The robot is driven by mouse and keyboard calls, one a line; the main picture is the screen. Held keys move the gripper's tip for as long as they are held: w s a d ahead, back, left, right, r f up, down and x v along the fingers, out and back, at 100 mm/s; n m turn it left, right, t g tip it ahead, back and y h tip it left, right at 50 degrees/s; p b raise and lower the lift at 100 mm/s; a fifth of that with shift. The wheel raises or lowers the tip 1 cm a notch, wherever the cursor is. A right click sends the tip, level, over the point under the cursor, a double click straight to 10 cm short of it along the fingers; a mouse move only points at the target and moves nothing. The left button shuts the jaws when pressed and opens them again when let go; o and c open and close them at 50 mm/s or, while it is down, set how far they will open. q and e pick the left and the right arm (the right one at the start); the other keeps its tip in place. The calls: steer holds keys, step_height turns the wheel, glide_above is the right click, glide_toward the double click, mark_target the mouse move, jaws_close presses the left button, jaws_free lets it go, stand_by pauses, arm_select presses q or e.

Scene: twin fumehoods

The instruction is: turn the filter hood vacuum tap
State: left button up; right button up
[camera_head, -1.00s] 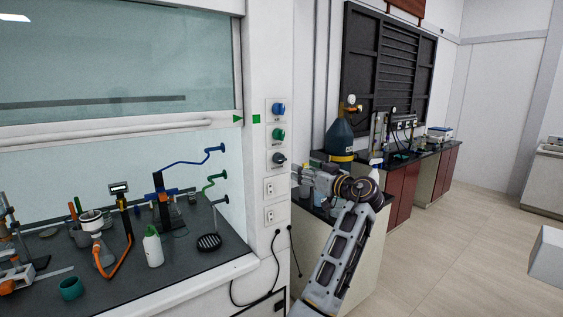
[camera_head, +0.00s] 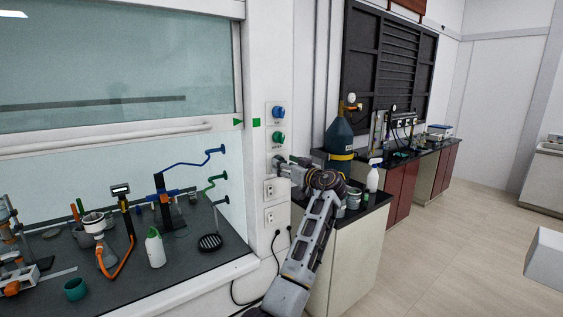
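A column of taps is on the white post at the right edge of the fume hood: a blue knob (camera_head: 278,113), a green knob (camera_head: 278,137), and below them a dark grey knob mostly hidden behind my gripper. The labels are too small to read. My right gripper (camera_head: 279,164) is at the dark grey knob, its fingers pointing left towards the panel. I cannot tell whether the fingers touch the knob or how far apart they are. My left gripper is not in view.
Sockets (camera_head: 270,188) with black cables are below the taps. The hood's bench (camera_head: 110,270) holds glassware, a white bottle (camera_head: 155,248) and blue and green outlets. A gas cylinder (camera_head: 339,142) and side bench (camera_head: 345,235) stand behind my arm.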

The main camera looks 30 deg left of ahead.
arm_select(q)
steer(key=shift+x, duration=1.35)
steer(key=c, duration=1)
